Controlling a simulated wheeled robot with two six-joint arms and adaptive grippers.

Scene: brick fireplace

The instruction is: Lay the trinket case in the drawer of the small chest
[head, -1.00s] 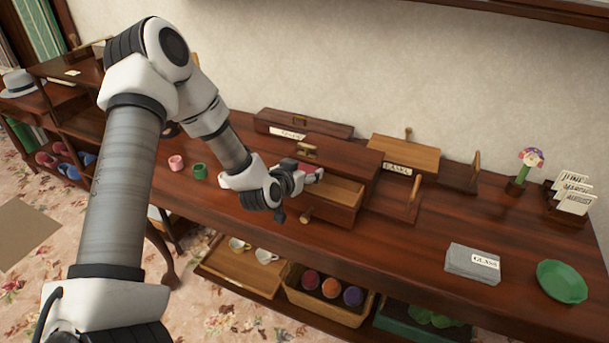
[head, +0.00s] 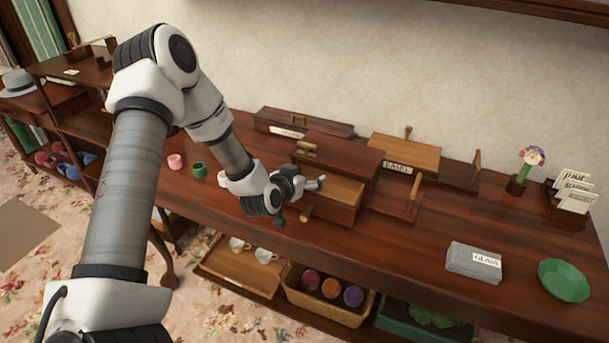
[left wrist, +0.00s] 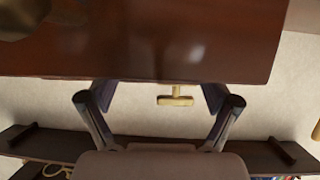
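The small chest (head: 338,156) stands on the long dark table with its drawer (head: 330,207) pulled out towards me. The visible part of the drawer's tan inside looks bare; my gripper covers its left end. My left gripper (head: 314,184) is at the drawer's left side, low over it. In the left wrist view the fingers (left wrist: 158,96) are spread apart, with nothing held between them. A brown wooden surface fills the top of that view. I cannot make out the trinket case in the current frames. My right gripper is out of view.
Green and pink cups (head: 199,170) stand to the left. A grey glass-labelled block (head: 473,263) and green plate (head: 564,280) lie right.

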